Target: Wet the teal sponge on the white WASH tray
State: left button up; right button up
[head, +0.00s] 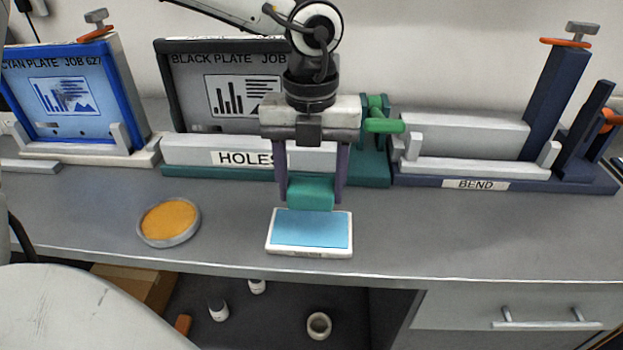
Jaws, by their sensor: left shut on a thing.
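The teal sponge (311,194) is held between the two purple fingers of my left gripper (311,188), which points straight down. The white WASH tray (309,254) with a light blue surface lies on the bench just in front of and below the sponge in the head view. The sponge's lower edge overlaps the tray's back edge in the picture; I cannot tell whether they touch. The lettering on the tray's front is too small to read. My right gripper is not in view.
A round dish with an orange pad (168,221) sits left of the tray. Behind stand the HOLES device (190,152), the BEND device (470,170), a cyan plate (65,95) and a black plate (215,85). The bench right of the tray is clear; its front edge is close.

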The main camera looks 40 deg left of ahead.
pick_arm(q)
jog(key=b, duration=0.2)
send_over(310, 228)
notch_tip(310, 228, down, 5)
jog(key=shift+f, duration=0.25)
dwell(0.5)
jog(key=shift+f+b, duration=0.5)
jog(key=shift+b, duration=0.2)
dwell(0.5)
jog(key=shift+f+b, duration=0.1)
jog(key=shift+b, duration=0.5)
dwell(2.1)
jog(key=shift+r+p, duration=1.35)
jog(key=shift+r, duration=2.25)
